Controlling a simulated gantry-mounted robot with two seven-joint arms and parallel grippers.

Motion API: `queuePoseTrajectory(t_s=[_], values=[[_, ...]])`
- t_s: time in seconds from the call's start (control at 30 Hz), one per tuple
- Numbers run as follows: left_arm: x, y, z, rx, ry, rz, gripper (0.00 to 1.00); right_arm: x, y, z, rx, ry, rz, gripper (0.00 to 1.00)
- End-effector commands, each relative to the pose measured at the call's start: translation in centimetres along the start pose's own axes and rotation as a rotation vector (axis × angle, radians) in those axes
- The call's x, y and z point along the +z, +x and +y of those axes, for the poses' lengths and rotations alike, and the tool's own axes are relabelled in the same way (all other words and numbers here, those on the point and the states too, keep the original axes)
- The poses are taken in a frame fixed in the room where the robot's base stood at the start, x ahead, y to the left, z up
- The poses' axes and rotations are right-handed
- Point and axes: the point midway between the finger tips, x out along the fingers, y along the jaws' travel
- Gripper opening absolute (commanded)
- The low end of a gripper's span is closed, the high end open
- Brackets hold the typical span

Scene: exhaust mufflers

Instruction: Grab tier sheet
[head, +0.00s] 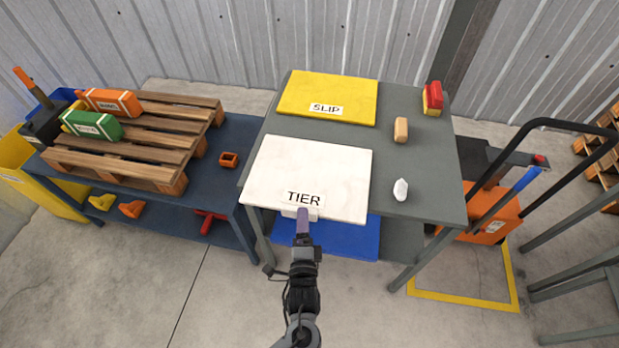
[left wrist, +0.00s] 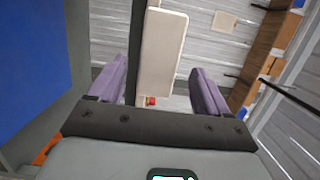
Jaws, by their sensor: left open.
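The white tier sheet (head: 309,172), with a label reading TIER, lies flat at the front left of the grey table and slightly overhangs the front edge. A small white tab (head: 289,212) sticks out at its front edge. My left gripper (head: 303,214) is at this tab, below the label. In the left wrist view, its two purple fingers (left wrist: 158,66) stand apart, with a pale slab (left wrist: 162,40) showing between and beyond them, probably the sheet's tab. I cannot tell whether the fingers touch it. My right gripper is in neither view.
A yellow slip sheet (head: 327,92) lies behind on the grey table (head: 425,150). A tan block (head: 401,130), a white item (head: 400,190) and a red-yellow item (head: 432,98) stand on the right. A blue sheet (head: 340,240) is below. A wooden pallet (head: 150,135) is at left.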

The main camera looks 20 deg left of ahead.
Motion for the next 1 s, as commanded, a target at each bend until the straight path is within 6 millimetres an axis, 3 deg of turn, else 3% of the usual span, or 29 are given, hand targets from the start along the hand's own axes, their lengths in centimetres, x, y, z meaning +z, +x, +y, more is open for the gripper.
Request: queuePoseTrajectory(t_s=[0.23, 0.53, 0.87, 1.0], values=[[-0.1, 1.4, 0.2, 0.001, -0.001, 0.000, 0.78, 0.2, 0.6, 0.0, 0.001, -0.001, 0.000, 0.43], [-0.4, 5.0, 0.3, 0.000, -0.002, 0.000, 0.78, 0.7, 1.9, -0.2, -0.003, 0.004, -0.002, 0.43], [-0.4, 5.8, 0.2, 0.003, -0.002, 0.001, 0.78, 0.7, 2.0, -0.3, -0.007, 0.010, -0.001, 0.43], [-0.4, 5.8, 0.2, 0.002, -0.002, 0.001, 0.61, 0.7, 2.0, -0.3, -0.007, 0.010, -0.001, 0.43]])
